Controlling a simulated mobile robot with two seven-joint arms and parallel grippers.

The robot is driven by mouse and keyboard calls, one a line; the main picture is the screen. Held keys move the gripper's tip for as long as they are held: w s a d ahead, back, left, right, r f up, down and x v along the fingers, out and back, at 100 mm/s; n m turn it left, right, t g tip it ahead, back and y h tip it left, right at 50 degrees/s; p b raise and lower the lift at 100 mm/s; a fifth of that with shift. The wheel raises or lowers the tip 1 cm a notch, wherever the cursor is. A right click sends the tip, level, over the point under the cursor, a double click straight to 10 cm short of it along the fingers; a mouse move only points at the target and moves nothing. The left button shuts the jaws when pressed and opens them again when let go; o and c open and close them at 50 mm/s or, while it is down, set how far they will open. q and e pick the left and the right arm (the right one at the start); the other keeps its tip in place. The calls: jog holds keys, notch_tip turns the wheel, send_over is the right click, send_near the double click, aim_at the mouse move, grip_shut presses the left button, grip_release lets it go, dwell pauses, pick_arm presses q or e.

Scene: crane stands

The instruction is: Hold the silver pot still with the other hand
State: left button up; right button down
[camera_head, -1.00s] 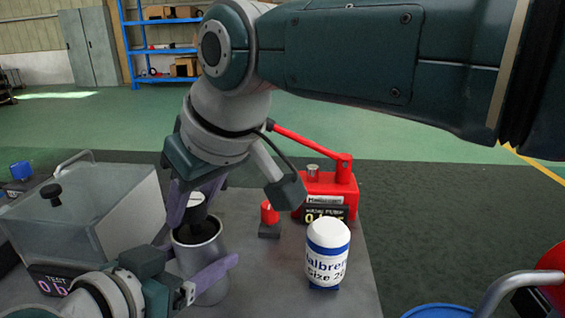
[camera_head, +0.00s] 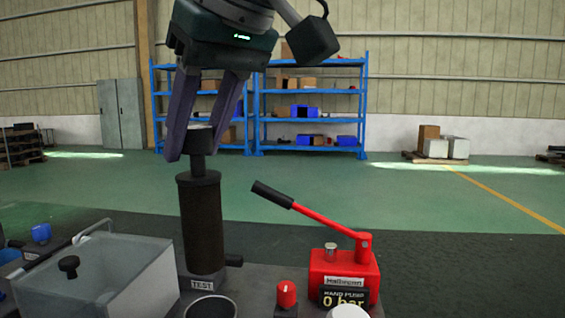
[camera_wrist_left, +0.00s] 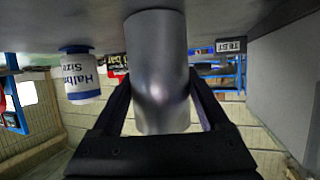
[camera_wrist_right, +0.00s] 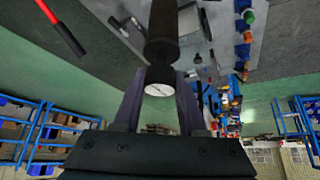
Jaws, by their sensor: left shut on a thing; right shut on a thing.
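The silver pot (camera_wrist_left: 158,70) is between the fingers of my left gripper (camera_wrist_left: 160,105), which is shut on it in the left wrist view. In the head view only the pot's open round rim (camera_head: 211,306) shows at the bottom edge, and my left gripper is out of that view. The pale head (camera_wrist_right: 159,90) and dark body also show in the right wrist view.
A block labelled TEST (camera_head: 201,284) is at the cylinder's lower end; I cannot tell if they touch. A grey tank (camera_head: 105,275) stands left. A red hand pump (camera_head: 343,275) and red knob (camera_head: 286,294) are right. A white labelled bottle (camera_wrist_left: 79,76) stands near the pot.

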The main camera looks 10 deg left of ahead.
pick_arm(q)
jog(key=o, duration=1.5)
